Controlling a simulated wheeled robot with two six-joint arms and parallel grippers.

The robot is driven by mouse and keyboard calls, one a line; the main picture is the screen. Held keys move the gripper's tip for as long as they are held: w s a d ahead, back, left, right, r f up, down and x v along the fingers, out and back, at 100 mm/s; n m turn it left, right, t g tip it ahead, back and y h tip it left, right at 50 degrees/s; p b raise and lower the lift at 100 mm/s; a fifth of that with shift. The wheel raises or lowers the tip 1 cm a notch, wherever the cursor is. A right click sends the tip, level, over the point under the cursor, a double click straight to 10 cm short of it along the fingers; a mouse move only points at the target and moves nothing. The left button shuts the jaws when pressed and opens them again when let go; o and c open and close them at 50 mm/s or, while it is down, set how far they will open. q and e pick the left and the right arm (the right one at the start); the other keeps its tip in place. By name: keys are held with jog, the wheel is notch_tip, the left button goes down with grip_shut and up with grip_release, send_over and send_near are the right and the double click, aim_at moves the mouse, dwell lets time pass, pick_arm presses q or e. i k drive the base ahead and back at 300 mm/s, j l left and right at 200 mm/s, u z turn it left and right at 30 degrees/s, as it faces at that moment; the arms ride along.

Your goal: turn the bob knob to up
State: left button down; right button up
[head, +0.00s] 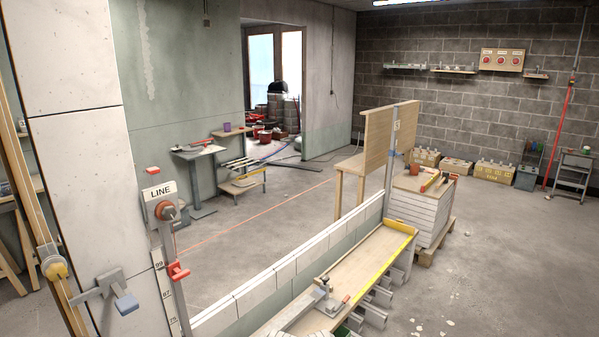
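I see no knob labelled BOB. A grey box marked LINE (160,192) stands on a post at the left, with a round orange-red knob (167,211) on its front. The knob's exact setting is too small to tell. A red slider (178,272) sits lower down by a numbered scale (164,290). A yellow round knob (57,271) is on a slanted wooden rail (35,215) at the far left; I cannot tell whether it is the bob knob. Neither of my grippers is in view.
A low block wall (290,270) runs from the scale toward stacked boards (420,212) on a pallet. A plank bench (360,262) with a yellow edge lies beside it. A grey bracket with a blue block (126,304) juts out at the lower left. The floor at right is mostly clear.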

aim_at(54, 268)
jog(key=l+u, duration=0.1)
jog(key=u, duration=0.95)
jog(key=k, duration=0.35)
